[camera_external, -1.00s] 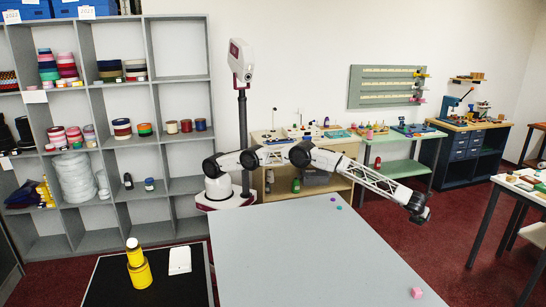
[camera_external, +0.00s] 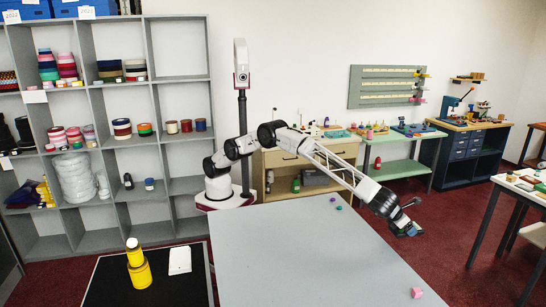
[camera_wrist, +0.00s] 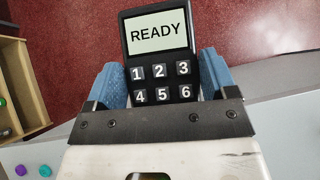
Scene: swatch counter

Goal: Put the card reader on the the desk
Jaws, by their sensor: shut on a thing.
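The card reader (camera_wrist: 158,50) is black with a pale screen that reads READY and grey number keys. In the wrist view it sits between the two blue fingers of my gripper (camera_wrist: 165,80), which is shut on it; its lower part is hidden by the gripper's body. In the external view my gripper (camera_external: 408,229) is at the right edge of the desk, and the reader is too small there to make out clearly. The grey desk (camera_external: 290,255) fills the lower middle of the external view.
A pink block (camera_external: 416,293) lies at the desk's front right. Small purple and teal pieces (camera_external: 336,203) lie at its back edge. A black mat (camera_external: 105,290) at left holds a yellow stacked object (camera_external: 139,272) and a white item (camera_external: 180,261). The desk's middle is clear.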

